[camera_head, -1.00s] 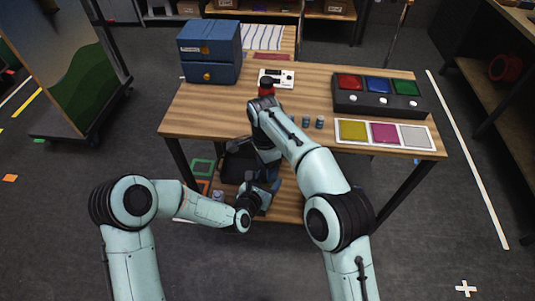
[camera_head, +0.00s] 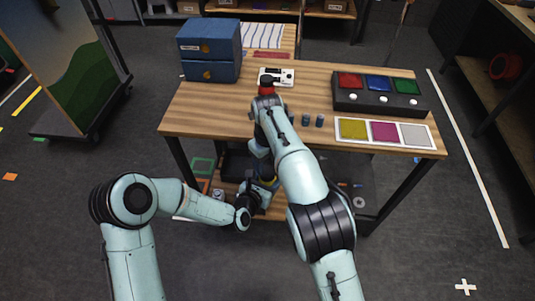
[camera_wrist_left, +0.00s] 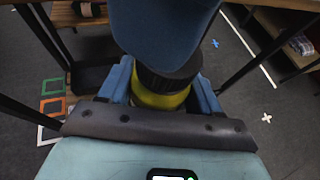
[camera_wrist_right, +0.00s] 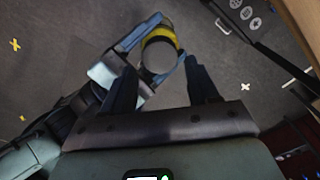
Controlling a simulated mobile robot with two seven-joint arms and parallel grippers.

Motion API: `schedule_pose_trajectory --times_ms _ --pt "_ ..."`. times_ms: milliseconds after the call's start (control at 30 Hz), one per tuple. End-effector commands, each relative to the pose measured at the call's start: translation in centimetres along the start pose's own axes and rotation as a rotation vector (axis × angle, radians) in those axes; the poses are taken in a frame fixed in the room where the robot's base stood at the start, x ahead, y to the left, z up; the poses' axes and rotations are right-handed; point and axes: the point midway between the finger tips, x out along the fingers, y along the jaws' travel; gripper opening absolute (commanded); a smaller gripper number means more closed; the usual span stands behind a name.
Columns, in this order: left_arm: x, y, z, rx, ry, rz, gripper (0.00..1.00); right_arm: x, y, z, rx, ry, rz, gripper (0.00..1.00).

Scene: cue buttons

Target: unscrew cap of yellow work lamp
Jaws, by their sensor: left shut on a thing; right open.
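The yellow work lamp (camera_wrist_left: 158,100) is between the blue fingers of my left gripper (camera_wrist_left: 162,80), which is shut on it. Its dark round cap (camera_wrist_left: 170,77) faces up from the fingers. In the head view only a small yellow part of the lamp (camera_head: 268,183) shows, in front of the table's near edge. My right gripper (camera_wrist_right: 160,64) is open. In the right wrist view the lamp's yellow band (camera_wrist_right: 160,36) and round grey end lie just beyond and between its fingertips, apparently apart from them. A blue shape, probably part of my right gripper, hides the upper left wrist view.
The wooden table (camera_head: 205,110) carries a blue drawer box (camera_head: 208,50), a white device (camera_head: 283,77), a red item with a black top (camera_head: 266,87), small grey cylinders (camera_head: 319,121), a button box (camera_head: 375,102) and a colour panel (camera_head: 384,132). A lower shelf is below.

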Motion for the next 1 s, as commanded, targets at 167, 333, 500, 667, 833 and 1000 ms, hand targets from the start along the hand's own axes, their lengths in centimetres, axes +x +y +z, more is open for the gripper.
schedule_pose_trajectory --times_ms 167,333,500,667,833,1000 --pt "0.0 0.0 0.1 0.000 -0.002 0.000 0.00 2.7 0.0 -0.1 -0.001 0.003 0.001 0.59" --pt "0.0 0.0 0.1 0.000 -0.002 0.000 0.00 3.9 0.0 0.0 -0.001 0.001 0.001 0.59" --pt "0.0 0.0 0.1 0.000 -0.002 0.000 0.00 4.1 0.0 0.0 -0.002 0.000 0.001 0.59" --pt "0.0 0.0 0.1 0.000 -0.002 0.000 0.00 4.1 0.0 0.0 -0.002 0.000 0.000 0.49" --pt "0.0 0.0 0.1 0.000 -0.002 0.000 0.00 4.1 0.0 0.0 -0.002 0.000 0.000 0.13" --pt "0.0 0.0 0.1 0.000 -0.002 0.000 0.00 4.1 -0.1 0.0 -0.116 0.000 0.001 0.12"
